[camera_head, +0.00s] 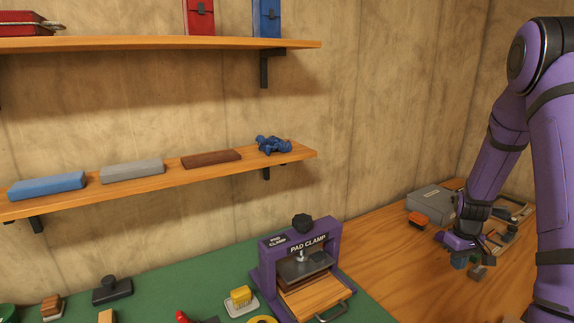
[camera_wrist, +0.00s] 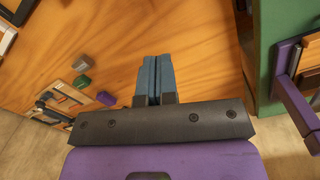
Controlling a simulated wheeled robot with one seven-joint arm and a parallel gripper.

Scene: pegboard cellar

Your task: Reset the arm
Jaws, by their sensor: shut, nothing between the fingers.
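My purple arm (camera_head: 500,150) comes down from the upper right in the head view. My gripper (camera_head: 466,262) is low over the wooden bench top at the right, pointing down. In the wrist view my gripper (camera_wrist: 153,62) shows two blue-grey fingers pressed together, with nothing between them. Below the fingertips is bare wood.
A purple pad clamp (camera_head: 262,270) stands on the green mat (camera_head: 215,275) left of my gripper. A grey case (camera_head: 432,201) and an orange item (camera_head: 415,219) lie behind it. Small blocks (camera_wrist: 83,82) lie near it. Shelves (camera_head: 130,187) hold coloured bars.

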